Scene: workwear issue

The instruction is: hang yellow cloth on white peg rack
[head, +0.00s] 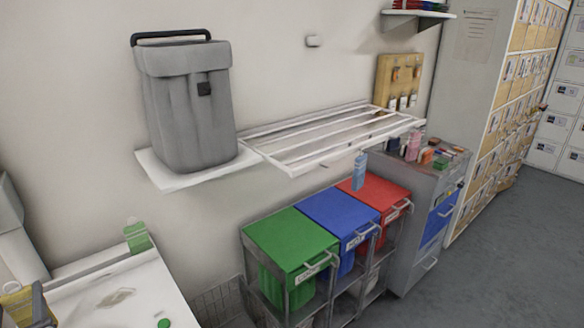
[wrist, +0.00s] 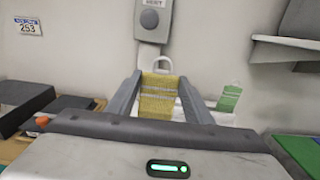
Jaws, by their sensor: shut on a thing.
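My gripper (wrist: 160,80) is shut on a yellow cloth (wrist: 157,98), which hangs between its two grey fingers. In the head view the yellow cloth (head: 16,302) shows at the lower left edge, partly cut off. A white loop stands just above the cloth in the wrist view; I cannot tell what it belongs to. A green cloth (wrist: 230,98) hangs to the right, apart from the gripper, and also shows in the head view (head: 138,236). It is by a white rail (head: 85,268), possibly the peg rack; no free peg shows clearly.
A white slatted wall rack (head: 284,163) has a blue cloth (head: 359,172) hanging at its front. A grey bag (head: 188,110) stands on a shelf left of it. Green, blue and red bins (head: 290,240) stand below. A grey wall box (wrist: 153,20) is above the gripper.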

